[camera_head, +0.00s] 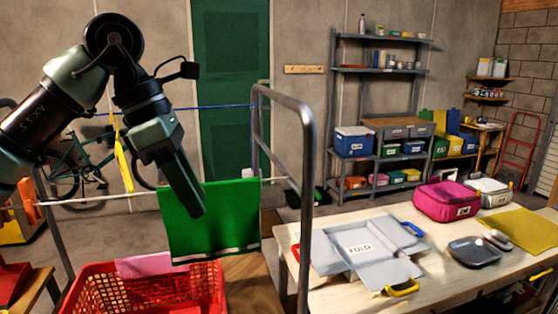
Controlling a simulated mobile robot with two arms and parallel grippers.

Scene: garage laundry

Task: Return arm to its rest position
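My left arm comes in from the upper left, bent at a dark round joint. My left gripper (190,200) points down and overlaps the left part of a green cloth (225,215) in the picture. The cloth hangs over the white line of a metal rack (306,170). I cannot tell whether the gripper touches the cloth. Its fingers are seen side-on as one dark shape, so I cannot tell whether they are open or shut. My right gripper is not in view.
A red basket (150,296) with a pink cloth (152,264) stands below the gripper. The wooden table (440,280) at right holds a grey folding board (360,252), a pink bag (448,200) and a dark tray (473,252).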

